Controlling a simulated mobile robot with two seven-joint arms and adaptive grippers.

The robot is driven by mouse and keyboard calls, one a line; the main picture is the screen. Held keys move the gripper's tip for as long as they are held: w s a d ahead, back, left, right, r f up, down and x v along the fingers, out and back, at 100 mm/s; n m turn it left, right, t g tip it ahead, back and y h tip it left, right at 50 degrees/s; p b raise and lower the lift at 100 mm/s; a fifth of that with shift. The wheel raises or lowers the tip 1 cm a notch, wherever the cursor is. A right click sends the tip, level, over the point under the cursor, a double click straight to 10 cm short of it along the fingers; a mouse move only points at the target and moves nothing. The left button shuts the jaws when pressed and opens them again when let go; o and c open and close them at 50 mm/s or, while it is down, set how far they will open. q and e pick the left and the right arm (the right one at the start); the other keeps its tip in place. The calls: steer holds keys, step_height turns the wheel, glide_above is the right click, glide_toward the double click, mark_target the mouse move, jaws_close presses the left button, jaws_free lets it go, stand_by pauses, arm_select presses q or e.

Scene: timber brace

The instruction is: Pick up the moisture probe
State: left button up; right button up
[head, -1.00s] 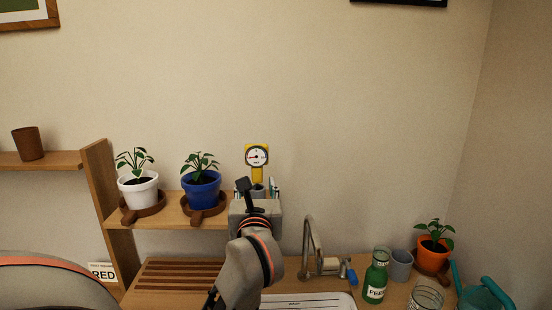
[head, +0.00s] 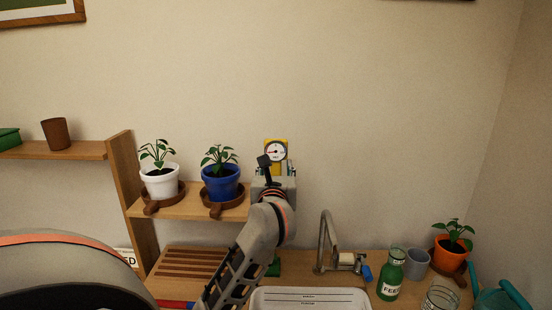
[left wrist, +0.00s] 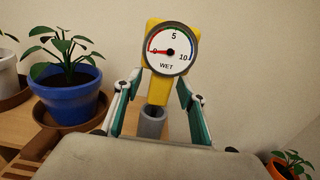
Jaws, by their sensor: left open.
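The moisture probe is yellow with a round white dial (head: 276,151), and stands upright at the right end of the shelf. In the left wrist view its dial (left wrist: 167,52) reads near 0, and its lower end goes into a grey holder (left wrist: 152,122). My left gripper (head: 274,168) is in front of it. In the left wrist view the open fingers (left wrist: 155,100) stand on either side of the probe's yellow body, apart from it. In the head view my wrist hides the probe's lower part. My right gripper is not in view.
A blue pot (head: 221,187) with a plant stands just left of the probe, and a white pot (head: 160,184) farther left. Below are a tap (head: 326,240), a white tray (head: 312,295), a green bottle (head: 390,276) and an orange pot (head: 451,252).

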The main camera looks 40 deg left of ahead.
arm_select(q)
jaws_close()
steer(key=shift+r, duration=0.1)
step_height(320, 180, up, 20)
stand_by(0.6)
steer(key=shift+f, duration=0.25)
